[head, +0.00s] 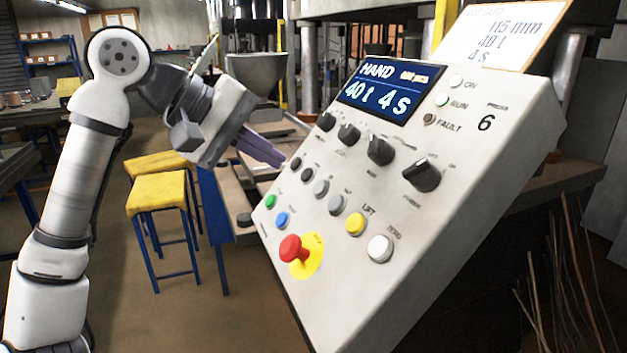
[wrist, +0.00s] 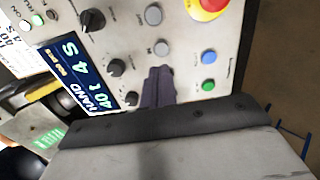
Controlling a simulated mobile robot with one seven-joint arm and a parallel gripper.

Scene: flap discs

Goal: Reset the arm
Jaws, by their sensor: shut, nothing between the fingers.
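My gripper (head: 284,163) is on the left side of the control panel (head: 441,218) in the head view, its dark fingers shut together and empty. The fingertips point at the panel's left edge, near the small dark buttons. In the wrist view the shut fingers (wrist: 158,86) reach over the panel face, between the grey buttons and the dark knobs. I cannot tell whether the tips touch the panel. The panel's screen (head: 378,94) reads HAND, 40 t, 4 s.
The panel bears a red emergency button (head: 291,248), several coloured buttons and black knobs. A bench (head: 232,205) stands behind my gripper. Yellow-topped stools (head: 157,193) stand on the floor behind my arm. Thin rods (head: 571,290) lean at the lower right. Open floor lies at lower centre-left.

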